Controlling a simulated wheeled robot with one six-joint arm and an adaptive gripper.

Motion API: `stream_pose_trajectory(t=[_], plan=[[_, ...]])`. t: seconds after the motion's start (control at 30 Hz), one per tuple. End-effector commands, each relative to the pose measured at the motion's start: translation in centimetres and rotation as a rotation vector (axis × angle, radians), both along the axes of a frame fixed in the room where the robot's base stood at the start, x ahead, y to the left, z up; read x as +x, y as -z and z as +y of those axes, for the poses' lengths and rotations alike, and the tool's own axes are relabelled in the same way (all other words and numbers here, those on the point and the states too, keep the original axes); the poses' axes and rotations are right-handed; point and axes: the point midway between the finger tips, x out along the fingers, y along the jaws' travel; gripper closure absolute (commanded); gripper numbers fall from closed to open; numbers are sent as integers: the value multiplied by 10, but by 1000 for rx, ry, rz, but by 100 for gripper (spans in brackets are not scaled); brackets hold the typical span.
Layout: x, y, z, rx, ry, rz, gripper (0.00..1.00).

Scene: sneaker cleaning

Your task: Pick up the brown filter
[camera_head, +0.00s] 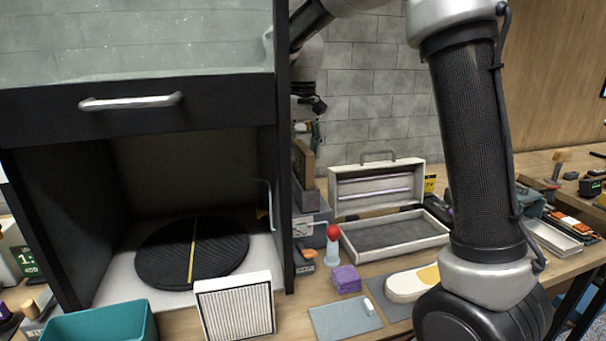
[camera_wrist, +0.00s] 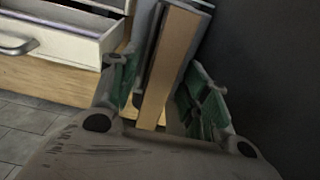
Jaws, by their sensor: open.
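The brown filter (camera_wrist: 170,65) is a thin upright panel with a brown edge, seen end-on in the wrist view. My gripper (camera_wrist: 158,98) is open, with one green-padded finger on each side of the panel's edge. I cannot tell whether either finger touches it. In the head view, the brown filter (camera_head: 303,163) stands just right of the black cabinet's side wall, partly hidden by it. My gripper (camera_head: 308,128) is above it there, small and partly hidden.
The black cabinet (camera_head: 283,170) stands close to the filter and holds a round black turntable (camera_head: 160,262). A white pleated filter (camera_head: 236,308) and a teal bin (camera_head: 100,325) are in front. An open white case (camera_head: 376,185) and a red-topped bottle (camera_head: 333,246) are to the right.

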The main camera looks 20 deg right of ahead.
Motion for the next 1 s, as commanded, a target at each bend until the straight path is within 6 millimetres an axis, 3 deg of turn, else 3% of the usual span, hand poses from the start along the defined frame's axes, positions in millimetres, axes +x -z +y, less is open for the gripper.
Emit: stream_pose_trajectory(t=[0.07, 0.3, 0.73, 1.0], plan=[[0, 0, 0, 0, 0, 0, 55], [0, 0, 0, 0, 0, 0, 99], [0, -6, 0, 0, 0, -2, 100], [1, -45, 0, 1, 0, -5, 100]])
